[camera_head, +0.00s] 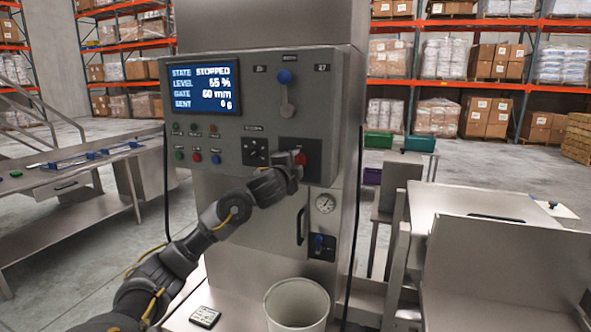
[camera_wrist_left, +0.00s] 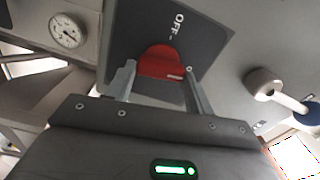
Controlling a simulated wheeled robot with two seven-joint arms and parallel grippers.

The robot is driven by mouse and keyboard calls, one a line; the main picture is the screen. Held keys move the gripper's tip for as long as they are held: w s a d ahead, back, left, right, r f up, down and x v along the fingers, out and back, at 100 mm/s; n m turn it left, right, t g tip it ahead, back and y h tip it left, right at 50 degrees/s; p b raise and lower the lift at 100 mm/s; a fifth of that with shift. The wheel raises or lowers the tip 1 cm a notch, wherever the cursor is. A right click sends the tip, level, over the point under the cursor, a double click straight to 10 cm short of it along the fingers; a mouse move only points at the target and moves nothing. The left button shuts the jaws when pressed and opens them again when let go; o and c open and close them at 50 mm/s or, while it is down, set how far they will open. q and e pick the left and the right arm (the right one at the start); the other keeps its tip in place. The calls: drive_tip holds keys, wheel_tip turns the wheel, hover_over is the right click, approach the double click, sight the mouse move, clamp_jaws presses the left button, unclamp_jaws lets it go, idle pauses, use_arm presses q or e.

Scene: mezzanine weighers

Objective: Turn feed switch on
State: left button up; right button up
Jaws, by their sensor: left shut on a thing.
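The feed switch is a red rotary knob (camera_head: 302,159) on a dark plate, low at the right of the grey control panel (camera_head: 225,132). In the left wrist view, the red knob (camera_wrist_left: 160,62) sits between my two fingers below the word "OFF". My left gripper (camera_head: 295,160) is shut on this knob; it also shows in the left wrist view (camera_wrist_left: 159,72). The fingers partly hide the knob in the head view. The display (camera_head: 203,88) reads STOPPED, level 55 %, gate 60 mm, sent 0 g. My right gripper is not in view.
A blue-knobbed lever (camera_head: 285,92) is above the switch and a black dial (camera_head: 255,152) is to its left. A gauge (camera_head: 325,204) and a blue valve handle (camera_head: 319,242) are below. A white bucket (camera_head: 297,303) stands beneath. Steel tables flank the machine.

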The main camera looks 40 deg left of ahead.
use_arm(q)
drive_tip(key=shift+m, duration=0.8)
drive_tip(key=shift+f+b, duration=0.1)
drive_tip(key=shift+b, duration=0.2)
drive_tip(key=o, duration=1)
drive_tip(key=p+v, duration=0.1)
drive_tip(key=v, duration=0.9)
drive_tip(key=shift+s+d+p, duration=0.15)
drive_tip(key=shift+s+p, duration=0.15)
drive_tip(key=shift+p, duration=0.05)
